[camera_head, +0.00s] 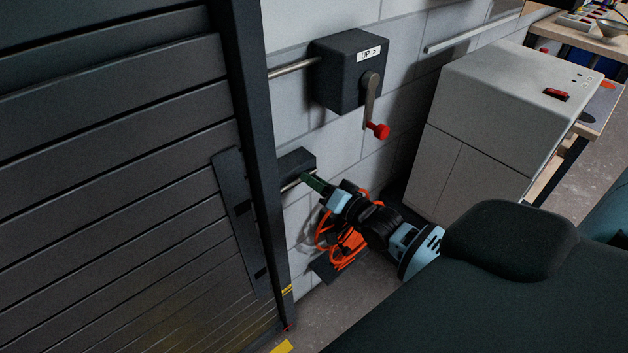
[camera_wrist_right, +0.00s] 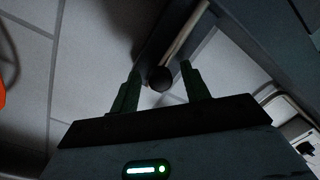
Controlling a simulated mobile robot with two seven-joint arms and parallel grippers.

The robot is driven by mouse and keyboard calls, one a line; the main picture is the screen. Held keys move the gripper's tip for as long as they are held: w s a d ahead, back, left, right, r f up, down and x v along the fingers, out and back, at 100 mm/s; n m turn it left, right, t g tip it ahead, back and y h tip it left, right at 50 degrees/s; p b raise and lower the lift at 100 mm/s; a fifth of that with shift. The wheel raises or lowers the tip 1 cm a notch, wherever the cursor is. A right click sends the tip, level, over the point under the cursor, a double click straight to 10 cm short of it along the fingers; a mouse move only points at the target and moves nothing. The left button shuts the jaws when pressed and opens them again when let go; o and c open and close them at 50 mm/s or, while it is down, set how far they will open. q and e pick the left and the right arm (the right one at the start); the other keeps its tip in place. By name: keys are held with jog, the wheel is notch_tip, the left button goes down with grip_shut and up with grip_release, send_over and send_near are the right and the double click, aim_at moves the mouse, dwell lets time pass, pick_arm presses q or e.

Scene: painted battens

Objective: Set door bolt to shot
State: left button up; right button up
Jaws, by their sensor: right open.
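The door bolt is a dark housing (camera_head: 290,163) low on the block wall, just right of the door's dark post, with a thin metal rod (camera_head: 291,184) below its face. In the right wrist view the pale rod (camera_wrist_right: 188,35) runs to a dark round knob (camera_wrist_right: 160,79). My right gripper (camera_head: 313,183) is at the bolt, its green fingers open. In the wrist view its fingertips (camera_wrist_right: 160,72) stand either side of the knob, with gaps visible; contact cannot be told. The rod's far end is hidden behind the post. My left gripper is not in view.
The slatted door (camera_head: 110,170) fills the left, with a slotted dark strip (camera_head: 232,185) near its edge. Above the bolt is a crank box (camera_head: 338,75) marked "UP" with a red-knobbed handle (camera_head: 378,130). Orange cable (camera_head: 347,250) lies below my arm. A white cabinet (camera_head: 510,100) stands right.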

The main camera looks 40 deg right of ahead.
jog(key=shift+w+a, duration=0.1)
jog(key=shift+w, duration=0.4)
grip_shut()
